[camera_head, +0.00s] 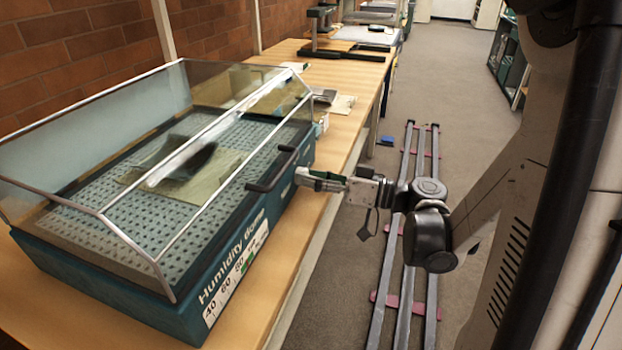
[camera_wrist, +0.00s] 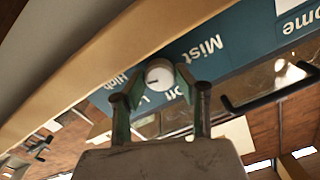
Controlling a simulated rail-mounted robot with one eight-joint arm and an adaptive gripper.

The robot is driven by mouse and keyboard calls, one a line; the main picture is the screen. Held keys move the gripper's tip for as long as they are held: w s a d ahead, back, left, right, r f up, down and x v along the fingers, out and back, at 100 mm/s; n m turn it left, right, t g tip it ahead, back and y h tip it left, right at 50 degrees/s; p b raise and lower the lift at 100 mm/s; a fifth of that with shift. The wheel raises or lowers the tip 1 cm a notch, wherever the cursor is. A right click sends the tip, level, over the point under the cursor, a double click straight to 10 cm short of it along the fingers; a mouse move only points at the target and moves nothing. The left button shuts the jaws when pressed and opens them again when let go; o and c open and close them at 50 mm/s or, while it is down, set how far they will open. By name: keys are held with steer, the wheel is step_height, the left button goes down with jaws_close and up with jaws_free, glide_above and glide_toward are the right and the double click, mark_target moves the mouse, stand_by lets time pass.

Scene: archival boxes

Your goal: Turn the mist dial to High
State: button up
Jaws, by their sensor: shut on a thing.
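The teal humidity dome box (camera_head: 262,215) stands on the wooden bench, its clear lid closed. In the wrist view, the round white mist dial (camera_wrist: 159,73) is on the teal panel, with the word "Mist" (camera_wrist: 206,49) and upside-down labels reading "Off", "High" and a partly hidden "L". A short dark mark on the dial points roughly toward the "High" side, but its exact setting is unclear. My gripper (camera_wrist: 157,80) is shut on the dial, one green-tipped finger on each side.
A black lid handle (camera_head: 272,172) juts out close above and left of my gripper; it also shows in the wrist view (camera_wrist: 270,96). The wooden bench (camera_head: 345,72) continues behind with papers and equipment. Floor rails (camera_head: 408,290) run along the aisle.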

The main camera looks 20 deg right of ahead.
steer(key=m, duration=0.3)
stand_by(0.4)
steer(key=o, duration=1.1)
steer(key=shift+o, duration=0.2)
steer(key=shift+d, duration=0.1)
steer(key=v, duration=1.2)
steer(key=shift+r, duration=0.1)
